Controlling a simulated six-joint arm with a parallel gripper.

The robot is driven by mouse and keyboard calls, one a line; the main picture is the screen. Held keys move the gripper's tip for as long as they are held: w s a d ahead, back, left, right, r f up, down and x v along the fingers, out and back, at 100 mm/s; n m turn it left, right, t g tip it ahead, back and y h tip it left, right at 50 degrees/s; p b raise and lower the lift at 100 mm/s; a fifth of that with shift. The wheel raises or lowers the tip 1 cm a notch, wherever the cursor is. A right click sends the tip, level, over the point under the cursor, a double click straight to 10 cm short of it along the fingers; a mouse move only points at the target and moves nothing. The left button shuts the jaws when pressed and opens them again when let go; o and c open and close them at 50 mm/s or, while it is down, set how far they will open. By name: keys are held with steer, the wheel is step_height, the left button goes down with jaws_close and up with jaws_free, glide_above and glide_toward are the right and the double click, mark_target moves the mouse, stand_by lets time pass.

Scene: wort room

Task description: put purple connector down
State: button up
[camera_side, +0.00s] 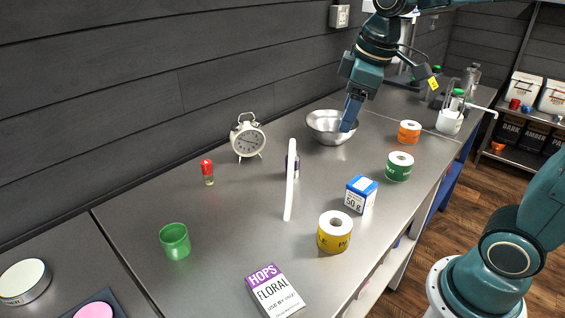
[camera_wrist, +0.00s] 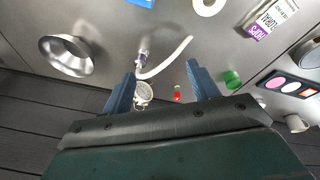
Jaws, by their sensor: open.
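My gripper (camera_side: 349,113) is over the counter to the right of the connector, in front of the metal bowl in the side view. In the wrist view my gripper (camera_wrist: 162,69) has its blue fingers spread wide with nothing held between them. I cannot tell its exact height above the counter.
A metal bowl (camera_side: 325,128), alarm clock (camera_side: 247,138), red-capped vial (camera_side: 207,173), green cup (camera_side: 175,242), blue-white box (camera_side: 361,194), hops box (camera_side: 274,291) and several tape rolls, one yellow (camera_side: 334,238), stand around. Bare counter (camera_side: 235,225) lies left of the tube.

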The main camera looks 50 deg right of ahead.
steer(key=s+a+f+m+t, duration=0.1)
steer(key=s+m, duration=0.1)
steer(key=s, duration=0.5)
steer(key=s+f+m+t, duration=0.1)
steer(key=s+m, duration=0.2)
steer(key=s, duration=0.4)
steer(key=shift+s+a+f+t, duration=0.3)
steer(key=shift+a, duration=0.05)
